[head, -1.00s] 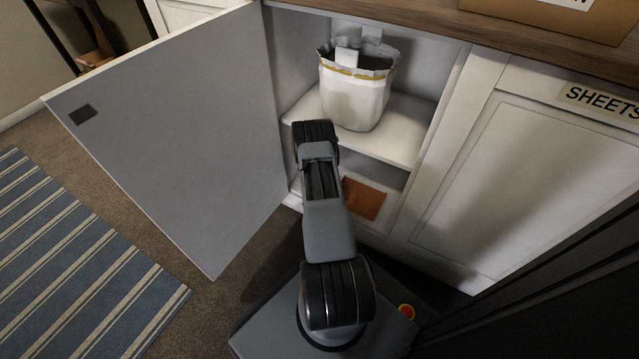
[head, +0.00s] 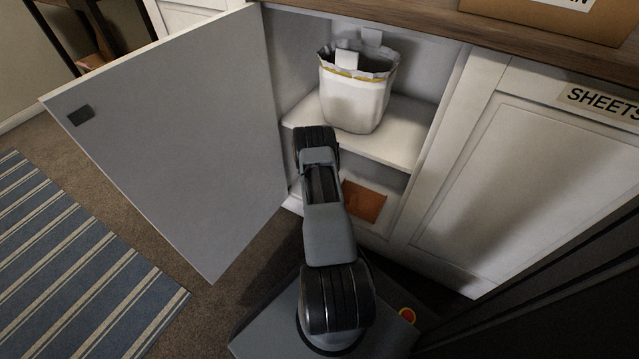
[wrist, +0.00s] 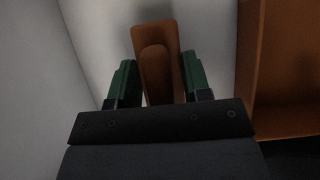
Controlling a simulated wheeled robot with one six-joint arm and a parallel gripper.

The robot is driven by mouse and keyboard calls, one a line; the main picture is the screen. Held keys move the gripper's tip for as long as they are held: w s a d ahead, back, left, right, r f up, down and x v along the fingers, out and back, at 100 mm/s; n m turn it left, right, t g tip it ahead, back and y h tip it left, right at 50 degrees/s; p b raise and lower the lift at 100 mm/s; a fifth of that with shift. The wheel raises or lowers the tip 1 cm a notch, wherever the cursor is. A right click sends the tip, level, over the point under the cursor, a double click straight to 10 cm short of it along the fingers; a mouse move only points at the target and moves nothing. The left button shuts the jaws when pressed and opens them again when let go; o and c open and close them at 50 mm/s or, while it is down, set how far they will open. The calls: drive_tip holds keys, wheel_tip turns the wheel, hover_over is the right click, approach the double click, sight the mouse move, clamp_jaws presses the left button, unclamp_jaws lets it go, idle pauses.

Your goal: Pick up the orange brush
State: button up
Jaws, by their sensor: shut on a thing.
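The orange brush (wrist: 155,36) is between the two green fingers of my gripper (wrist: 159,64) in the wrist view. It has a flat, rounded-corner body with a raised, narrower part along its middle. The fingers are shut on it, one on each side. In the head view my arm reaches into the open cabinet below its shelf, and the gripper and brush are hidden there.
An orange-brown box (wrist: 283,134) stands right of the brush; an orange-brown surface (head: 364,201) shows low in the cabinet. A white bag (head: 355,100) stands on the shelf (head: 405,143) above. The open door (head: 180,140) is left of my arm.

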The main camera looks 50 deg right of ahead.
drive_tip(key=shift+r, duration=0.1)
drive_tip(key=shift+r+p, duration=0.4)
drive_tip(key=shift+r, duration=0.2)
wheel_tip(320, 180, up, 2)
drive_tip(key=shift+a+r+p, duration=0.1)
drive_tip(key=shift+r+p, duration=0.15)
drive_tip(key=shift+p, duration=0.4)
drive_tip(key=v, duration=0.2)
drive_tip(key=p+v, duration=0.1)
drive_tip(key=v, duration=0.1)
drive_tip(key=s+v, duration=0.1)
drive_tip(key=v, duration=0.1)
drive_tip(key=shift+s+a+f+p, duration=0.1)
drive_tip(key=shift+a+f+p, duration=0.15)
drive_tip(key=shift+f+p, duration=0.05)
drive_tip(key=s+a+r, duration=0.1)
drive_tip(key=a, duration=0.2)
drive_tip(key=s+a+r, duration=0.3)
drive_tip(key=a, duration=0.2)
drive_tip(key=shift+s+a+r, duration=0.25)
drive_tip(key=shift+s+a, duration=0.1)
drive_tip(key=shift+s, duration=0.05)
